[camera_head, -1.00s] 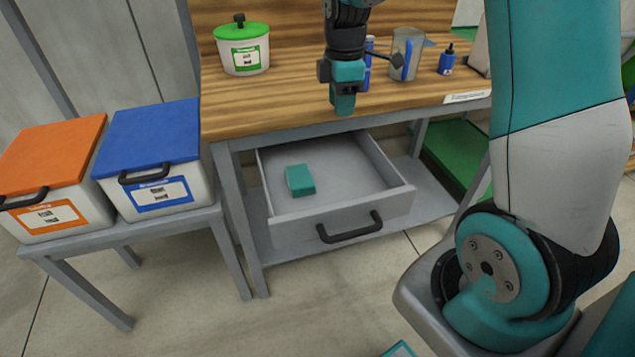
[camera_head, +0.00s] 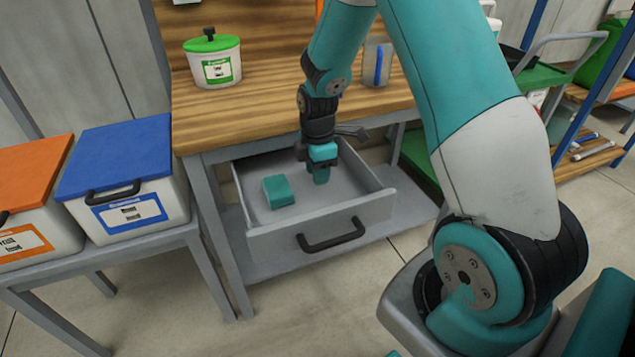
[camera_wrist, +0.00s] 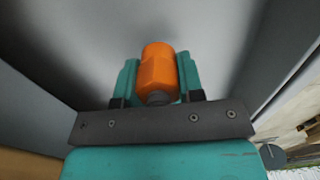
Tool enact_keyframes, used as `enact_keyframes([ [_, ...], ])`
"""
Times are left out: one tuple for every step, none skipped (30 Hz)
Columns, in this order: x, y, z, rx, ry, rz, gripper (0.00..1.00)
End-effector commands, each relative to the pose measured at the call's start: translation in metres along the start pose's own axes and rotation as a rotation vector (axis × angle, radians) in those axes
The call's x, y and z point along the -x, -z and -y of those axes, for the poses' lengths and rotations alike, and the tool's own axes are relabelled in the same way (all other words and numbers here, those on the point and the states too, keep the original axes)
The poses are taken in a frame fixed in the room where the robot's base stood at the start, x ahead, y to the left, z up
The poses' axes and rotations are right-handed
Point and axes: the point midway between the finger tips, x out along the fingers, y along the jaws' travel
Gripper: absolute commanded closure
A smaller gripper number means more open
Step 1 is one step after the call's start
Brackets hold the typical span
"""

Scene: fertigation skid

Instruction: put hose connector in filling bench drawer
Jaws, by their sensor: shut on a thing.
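The filling bench drawer (camera_head: 375,212) is pulled open under the wooden bench top, and a teal block (camera_head: 279,191) lies in its left part. My gripper (camera_head: 321,176) points down over the drawer's inside, right of the teal block. In the wrist view my gripper (camera_wrist: 158,85) is shut on the orange hose connector (camera_wrist: 158,68), with a teal finger on each side of it. The grey drawer floor (camera_wrist: 100,40) shows behind the connector. In the head view the connector is hidden by the gripper, and I cannot tell whether it touches the drawer floor.
The wooden bench top (camera_head: 270,105) overhangs the drawer's back. On it stand a green-lidded tub (camera_head: 213,62) and a clear jug (camera_head: 376,65). A blue-lidded bin (camera_head: 125,175) and an orange-lidded bin (camera_head: 30,200) stand on a side stand at left. The floor in front is clear.

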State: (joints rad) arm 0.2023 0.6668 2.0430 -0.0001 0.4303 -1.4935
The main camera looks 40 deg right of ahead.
Motion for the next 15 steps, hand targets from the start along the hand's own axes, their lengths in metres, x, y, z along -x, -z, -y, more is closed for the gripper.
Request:
enact_keyframes([
  [-0.009, 0.0, 0.001, 0.0, 0.004, 0.0, 0.87],
  [-0.015, 0.0, 0.001, 0.0, 0.005, 0.0, 0.87],
  [-0.021, 0.0, 0.001, 0.0, 0.005, 0.0, 0.87],
  [-0.026, 0.0, 0.001, 0.0, 0.005, 0.0, 0.87],
  [-0.03, 0.0, 0.001, 0.0, 0.005, 0.0, 0.87],
  [-0.033, 0.0, 0.001, 0.0, 0.003, 0.0, 0.87],
  [-0.034, 0.0, 0.001, 0.0, 0.002, 0.0, 0.87],
  [-0.035, 0.0, 0.001, 0.0, 0.002, 0.0, 0.87],
  [-0.034, 0.0, 0.0, 0.0, 0.001, 0.0, 0.87],
  [-0.034, 0.0, 0.0, 0.0, 0.001, 0.0, 0.87],
  [-0.034, 0.0, 0.0, 0.0, 0.001, 0.0, 0.87],
  [-0.034, 0.0, 0.0, 0.0, 0.001, 0.0, 0.87],
  [-0.034, 0.0, 0.0, 0.0, 0.001, 0.0, 0.87],
  [-0.034, 0.0, 0.0, 0.0, 0.001, 0.0, 0.87],
  [-0.035, 0.0, 0.0, 0.0, 0.001, 0.0, 0.87],
])
